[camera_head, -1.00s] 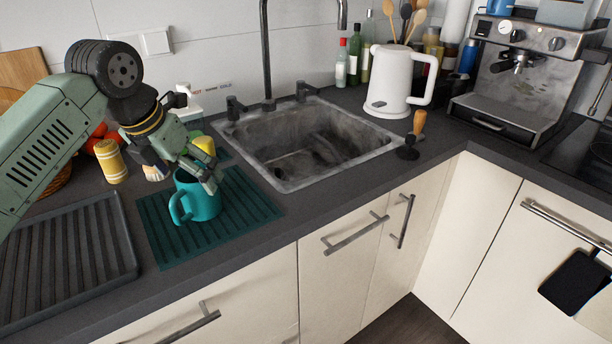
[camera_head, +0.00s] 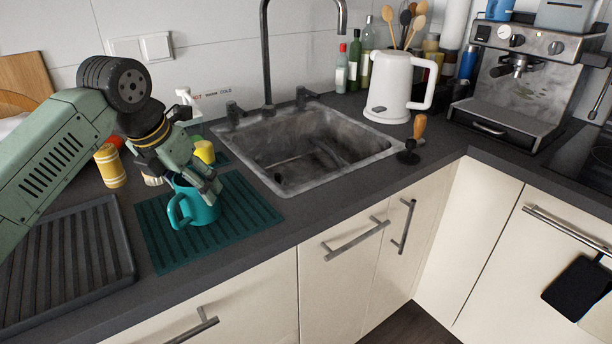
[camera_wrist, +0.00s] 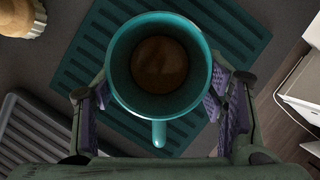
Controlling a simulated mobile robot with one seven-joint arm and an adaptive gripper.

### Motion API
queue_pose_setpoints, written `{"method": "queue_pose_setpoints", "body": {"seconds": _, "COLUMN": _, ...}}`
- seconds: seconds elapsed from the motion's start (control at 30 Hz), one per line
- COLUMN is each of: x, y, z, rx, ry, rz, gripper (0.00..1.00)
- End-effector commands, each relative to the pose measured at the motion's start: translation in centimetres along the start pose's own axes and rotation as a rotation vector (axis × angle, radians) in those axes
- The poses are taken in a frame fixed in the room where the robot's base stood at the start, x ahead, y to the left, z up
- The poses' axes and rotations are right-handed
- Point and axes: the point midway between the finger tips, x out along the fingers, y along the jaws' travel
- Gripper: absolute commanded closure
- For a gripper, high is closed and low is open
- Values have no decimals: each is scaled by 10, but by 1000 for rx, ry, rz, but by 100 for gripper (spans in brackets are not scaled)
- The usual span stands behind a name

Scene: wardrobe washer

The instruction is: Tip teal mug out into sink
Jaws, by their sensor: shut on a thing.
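The teal mug (camera_head: 196,207) stands upright on or just above the teal ribbed mat (camera_head: 252,207), its handle toward the front left. In the wrist view the mug (camera_wrist: 158,108) shows from above, with brown liquid (camera_wrist: 160,64) at its bottom. My gripper (camera_head: 196,188) is shut on the mug, with a purple-padded finger on each side of it; the two fingers also show in the wrist view (camera_wrist: 160,104). The grey stone-like sink (camera_head: 383,155) lies to the right of the mat and looks empty apart from dark marks.
A black tap (camera_head: 266,60) rises behind the sink. A white kettle (camera_head: 391,82) and a wooden-handled tamper (camera_head: 418,128) stand right of it. A yellow-striped jar (camera_head: 111,168) and a yellow sponge (camera_head: 205,151) are near my gripper. A dark ribbed tray (camera_head: 122,225) lies at left.

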Motion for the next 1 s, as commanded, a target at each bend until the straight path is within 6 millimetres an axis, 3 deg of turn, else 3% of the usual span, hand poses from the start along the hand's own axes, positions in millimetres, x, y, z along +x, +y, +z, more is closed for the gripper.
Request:
{"method": "queue_pose_setpoints", "body": {"seconds": 0.47, "x": 0, "y": 0, "z": 0, "rx": -1, "ry": 0, "rz": 1, "gripper": 75}}
{"method": "queue_pose_setpoints", "body": {"seconds": 0.67, "x": -5, "y": 0, "z": 2, "rx": 0, "ry": -1, "rz": 2, "gripper": 75}}
{"method": "queue_pose_setpoints", "body": {"seconds": 1.0, "x": -31, "y": 0, "z": 13, "rx": 0, "ry": -1, "rz": 1, "gripper": 75}}
